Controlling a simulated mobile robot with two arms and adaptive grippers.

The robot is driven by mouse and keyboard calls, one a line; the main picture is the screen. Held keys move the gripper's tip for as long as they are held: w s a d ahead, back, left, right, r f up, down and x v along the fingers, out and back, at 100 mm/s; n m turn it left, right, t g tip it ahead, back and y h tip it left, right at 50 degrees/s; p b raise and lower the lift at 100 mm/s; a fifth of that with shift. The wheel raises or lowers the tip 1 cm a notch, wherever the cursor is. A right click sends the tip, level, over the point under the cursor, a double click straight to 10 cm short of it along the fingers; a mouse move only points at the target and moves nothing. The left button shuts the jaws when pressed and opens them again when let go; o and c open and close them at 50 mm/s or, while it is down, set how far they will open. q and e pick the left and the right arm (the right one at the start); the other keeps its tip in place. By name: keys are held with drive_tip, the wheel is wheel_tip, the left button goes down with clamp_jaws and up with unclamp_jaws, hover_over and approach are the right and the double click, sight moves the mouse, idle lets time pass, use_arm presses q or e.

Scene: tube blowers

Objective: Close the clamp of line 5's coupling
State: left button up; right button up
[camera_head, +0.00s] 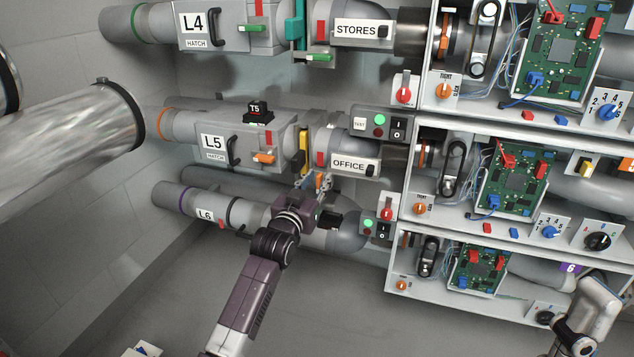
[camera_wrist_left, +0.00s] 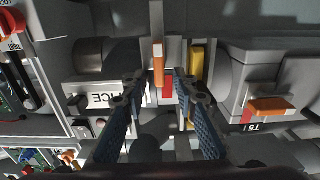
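Line 5's pipe, labelled L5 (camera_head: 212,142), runs across the middle of the head view to the OFFICE section (camera_head: 348,164). Its coupling has a yellow piece (camera_head: 303,152) and an orange clamp lever (camera_head: 320,179). In the wrist view the lever (camera_wrist_left: 158,62) sticks out toward the camera, beside the yellow piece (camera_wrist_left: 195,75). My left gripper (camera_head: 313,184) is at the coupling, fingers open. The fingertips (camera_wrist_left: 160,80) are on either side of the lever; I cannot tell whether either touches it. My right gripper is out of view; only part of that arm shows at lower right.
Line 4 (camera_head: 193,24) runs above and line 6 (camera_head: 206,214) below, close to my left arm. The L5 hatch has an orange handle (camera_head: 264,157). A switch box (camera_head: 379,124) and open cabinets with circuit boards (camera_head: 512,178) stand to the right.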

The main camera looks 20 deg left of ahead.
use_arm(q)
drive_tip(key=shift+c, duration=0.7)
clamp_jaws()
